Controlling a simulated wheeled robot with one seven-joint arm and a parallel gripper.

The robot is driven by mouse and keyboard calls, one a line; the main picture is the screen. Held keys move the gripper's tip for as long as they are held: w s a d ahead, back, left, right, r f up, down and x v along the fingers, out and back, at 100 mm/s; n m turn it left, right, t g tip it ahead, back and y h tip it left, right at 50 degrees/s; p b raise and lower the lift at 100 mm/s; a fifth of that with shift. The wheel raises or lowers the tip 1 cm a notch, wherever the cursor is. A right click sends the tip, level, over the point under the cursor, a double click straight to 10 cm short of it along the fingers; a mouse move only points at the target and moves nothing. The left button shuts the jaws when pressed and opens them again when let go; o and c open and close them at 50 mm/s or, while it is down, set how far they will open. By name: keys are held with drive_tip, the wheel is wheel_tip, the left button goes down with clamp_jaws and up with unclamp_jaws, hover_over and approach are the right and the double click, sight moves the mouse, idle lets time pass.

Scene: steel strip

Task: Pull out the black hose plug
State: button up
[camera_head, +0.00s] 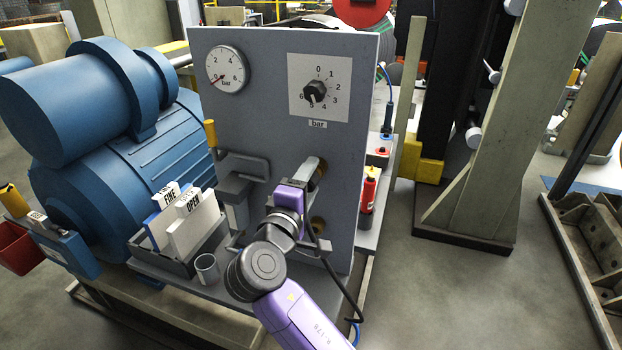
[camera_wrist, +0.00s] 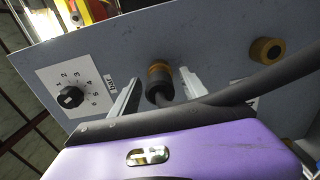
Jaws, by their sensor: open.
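The black hose plug (camera_wrist: 158,92) sits in a brass socket (camera_wrist: 159,70) on the grey panel, in the wrist view. My gripper (camera_wrist: 165,82) is open, with one grey finger on each side of the plug; I cannot tell whether either finger touches it. The black hose (camera_wrist: 265,84) runs from the plug to the right, in front of the panel. In the head view my purple gripper (camera_head: 304,178) is at the upper brass socket (camera_head: 320,170) and hides most of the plug. The hose (camera_head: 346,292) hangs down past the panel's lower right.
A second brass socket (camera_wrist: 267,51) is bare; it also shows below in the head view (camera_head: 318,227). The panel (camera_head: 262,115) carries a gauge (camera_head: 226,69) and a dial knob (camera_head: 314,92). A sign holder (camera_head: 180,262), a grey cup (camera_head: 207,268) and a red bottle (camera_head: 368,190) stand nearby.

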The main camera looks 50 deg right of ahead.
drive_tip(key=shift+c, duration=0.2)
idle(0.4)
clamp_jaws()
drive_tip(key=shift+p+v, duration=0.85)
drive_tip(key=shift+v, duration=2.15)
drive_tip(key=shift+a, duration=0.15)
drive_tip(key=p+v, duration=0.2)
drive_tip(key=v, duration=0.6)
drive_tip(key=shift+s+a, duration=0.2)
drive_tip(key=shift+a, duration=0.1)
